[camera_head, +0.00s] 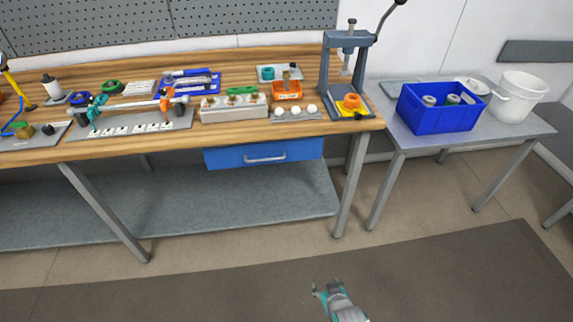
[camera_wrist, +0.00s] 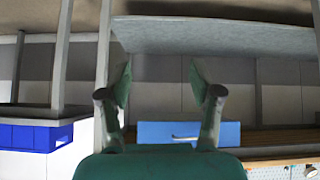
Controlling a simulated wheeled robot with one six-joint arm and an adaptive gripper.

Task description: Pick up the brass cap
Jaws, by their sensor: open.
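I cannot clearly make out the brass cap. A small brass-coloured piece (camera_head: 25,130) sits at the far left of the workbench (camera_head: 180,141), and a small brown piece (camera_head: 286,75) stands by the orange bin (camera_head: 287,92); both are too small to identify. My gripper (camera_head: 325,288) is low in front of the bench, over the floor and far from everything on it. In the wrist view its two fingers (camera_wrist: 160,88) are spread with nothing between them.
A blue drawer (camera_head: 263,154) and grey lower shelf (camera_head: 180,214) are under the bench. A press (camera_head: 327,75) stands at the bench's right end. A side table (camera_head: 400,138) holds a blue crate (camera_head: 436,117) and white bucket (camera_head: 518,98). The floor in front is clear.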

